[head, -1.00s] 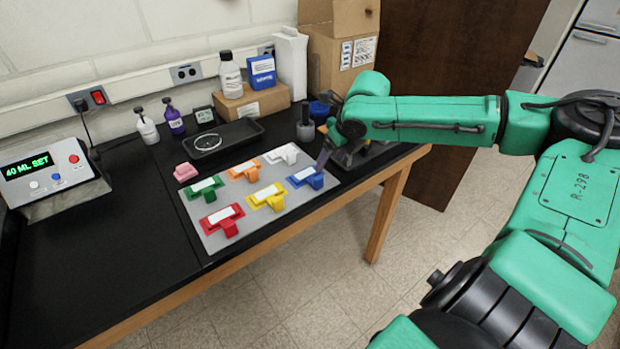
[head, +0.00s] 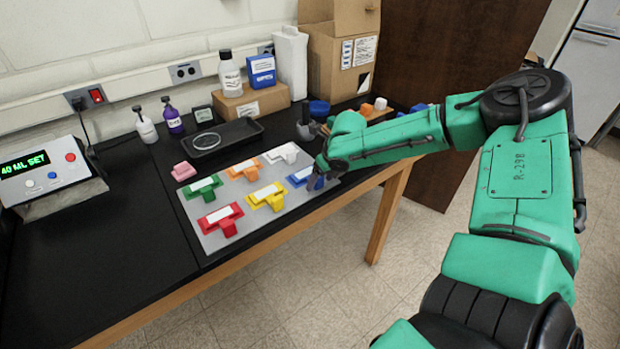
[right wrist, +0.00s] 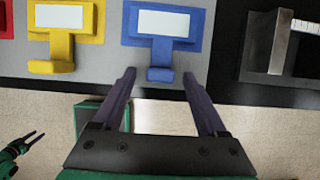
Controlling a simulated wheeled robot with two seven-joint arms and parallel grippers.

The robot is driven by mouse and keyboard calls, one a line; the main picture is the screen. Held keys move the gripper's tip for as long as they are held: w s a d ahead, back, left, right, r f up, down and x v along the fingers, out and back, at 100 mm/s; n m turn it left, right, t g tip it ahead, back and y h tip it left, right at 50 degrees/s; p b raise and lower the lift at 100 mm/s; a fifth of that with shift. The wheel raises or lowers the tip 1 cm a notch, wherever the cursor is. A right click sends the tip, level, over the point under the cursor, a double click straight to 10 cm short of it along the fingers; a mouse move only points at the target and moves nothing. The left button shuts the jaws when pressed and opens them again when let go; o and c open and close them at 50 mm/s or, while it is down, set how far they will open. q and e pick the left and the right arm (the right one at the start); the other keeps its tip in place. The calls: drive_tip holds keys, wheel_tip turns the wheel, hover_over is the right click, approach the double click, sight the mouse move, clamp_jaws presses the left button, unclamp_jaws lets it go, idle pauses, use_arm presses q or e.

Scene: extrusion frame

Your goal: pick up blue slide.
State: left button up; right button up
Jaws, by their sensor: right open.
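The blue slide (head: 300,176) lies at the right end of the grey board (head: 212,246), with a white label on top and a tab toward the table's front edge. In the right wrist view the blue slide (right wrist: 165,25) lies ahead of the fingers, its tab between and just beyond the fingertips. My right gripper (head: 318,178) is at the slide's right side in the head view and hides part of it. In the right wrist view my right gripper (right wrist: 158,78) is open and empty, apart from the slide.
Red (head: 220,218), yellow (head: 267,197), green, orange and white slides share the board. A black tray (head: 222,139) lies behind it. A grey-and-black object (right wrist: 283,40) lies right of the blue slide.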

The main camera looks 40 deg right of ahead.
clamp_jaws()
drive_tip(key=shift+r, duration=0.1)
